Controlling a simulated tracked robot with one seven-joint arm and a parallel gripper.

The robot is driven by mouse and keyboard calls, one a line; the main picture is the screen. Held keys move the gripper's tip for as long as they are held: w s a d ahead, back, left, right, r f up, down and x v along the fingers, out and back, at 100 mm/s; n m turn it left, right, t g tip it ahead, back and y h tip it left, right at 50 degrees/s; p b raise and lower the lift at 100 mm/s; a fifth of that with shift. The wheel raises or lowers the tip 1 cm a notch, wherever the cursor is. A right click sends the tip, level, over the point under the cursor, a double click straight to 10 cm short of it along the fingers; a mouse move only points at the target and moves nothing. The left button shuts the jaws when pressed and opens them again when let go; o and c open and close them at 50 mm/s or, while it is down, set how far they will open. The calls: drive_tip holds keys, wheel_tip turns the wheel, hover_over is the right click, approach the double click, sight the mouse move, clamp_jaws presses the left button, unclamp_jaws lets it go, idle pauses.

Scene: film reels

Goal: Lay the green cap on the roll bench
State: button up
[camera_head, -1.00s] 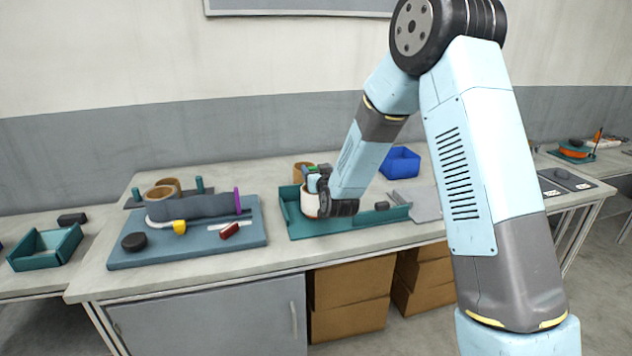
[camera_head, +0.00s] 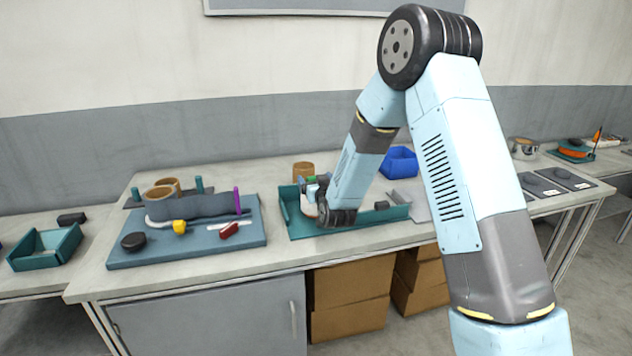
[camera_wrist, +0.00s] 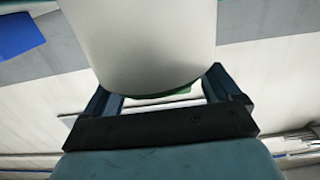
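My gripper (camera_head: 312,184) is over the left part of the teal tray on the main bench. In the wrist view, its two fingers (camera_wrist: 165,95) stand apart on either side of a large white rounded body (camera_wrist: 150,45). A green edge (camera_wrist: 175,92), likely the green cap, shows at the end of that body between the fingers. A small green patch (camera_head: 311,180) also shows at the gripper in the head view. Whether the fingers press on anything is hidden. A blue-grey board (camera_head: 195,255), possibly the roll bench, lies on the left, holding a slate-coloured wavy strip.
The teal tray (camera_head: 365,223) holds a small dark block. A brown roll (camera_head: 303,171) stands behind it, and a blue bin (camera_head: 401,162) is to the right. On the board are a black disc (camera_head: 134,241), a yellow piece (camera_head: 179,227), a red piece (camera_head: 229,230) and a purple rod (camera_head: 236,200).

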drive_tip(key=shift+f, duration=0.15)
drive_tip(key=shift+s+d, duration=0.1)
drive_tip(key=shift+s, duration=0.2)
drive_tip(key=v, duration=1.3)
drive_tip(key=shift+d+r, duration=0.15)
drive_tip(key=shift+r, duration=0.1)
